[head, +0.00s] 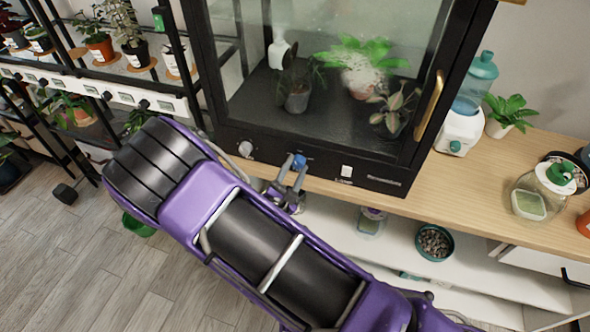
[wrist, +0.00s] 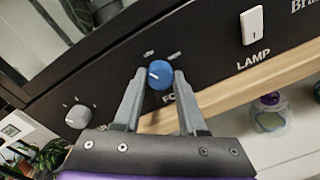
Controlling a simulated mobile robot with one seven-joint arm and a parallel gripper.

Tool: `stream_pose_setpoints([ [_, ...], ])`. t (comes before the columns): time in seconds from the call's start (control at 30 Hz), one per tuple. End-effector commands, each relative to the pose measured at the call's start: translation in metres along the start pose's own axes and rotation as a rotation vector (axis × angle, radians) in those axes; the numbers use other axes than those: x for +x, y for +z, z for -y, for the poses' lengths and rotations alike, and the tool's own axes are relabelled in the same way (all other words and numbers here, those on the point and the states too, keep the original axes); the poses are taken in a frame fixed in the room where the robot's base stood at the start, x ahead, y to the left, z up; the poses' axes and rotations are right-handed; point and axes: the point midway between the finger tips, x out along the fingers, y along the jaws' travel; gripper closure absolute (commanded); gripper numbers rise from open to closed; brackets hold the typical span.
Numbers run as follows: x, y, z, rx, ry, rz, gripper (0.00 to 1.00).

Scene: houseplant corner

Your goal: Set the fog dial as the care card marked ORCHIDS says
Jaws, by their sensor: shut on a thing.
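The fog dial is a round blue knob (wrist: 159,75) with a white pointer line, on the black front panel of the glass cabinet. In the wrist view its label is partly hidden, with "FO" showing beneath it. The small marks around the dial are too small to read. My gripper (wrist: 158,78) is shut on the blue knob, one finger on each side. In the head view my gripper (head: 293,172) reaches up to the same knob (head: 299,160). I cannot make out a care card marked ORCHIDS in either view.
A grey knob (wrist: 78,116) sits left of the dial, and a white LAMP switch (wrist: 252,25) sits to its right. The glass cabinet (head: 310,130) holds several potted plants. A wooden counter (head: 480,180) runs right, with a water dispenser (head: 462,125) and glass jar (head: 530,200).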

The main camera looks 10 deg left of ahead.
Motion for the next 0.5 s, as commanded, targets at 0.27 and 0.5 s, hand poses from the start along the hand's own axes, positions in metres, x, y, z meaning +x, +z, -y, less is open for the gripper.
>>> stream_pose_setpoints([
  [0.27,0.0002,-0.0014,0.0019,0.226,0.001,-0.009,1.00],
  [0.5,0.0002,-0.0007,0.0017,0.358,0.002,-0.015,1.00],
])
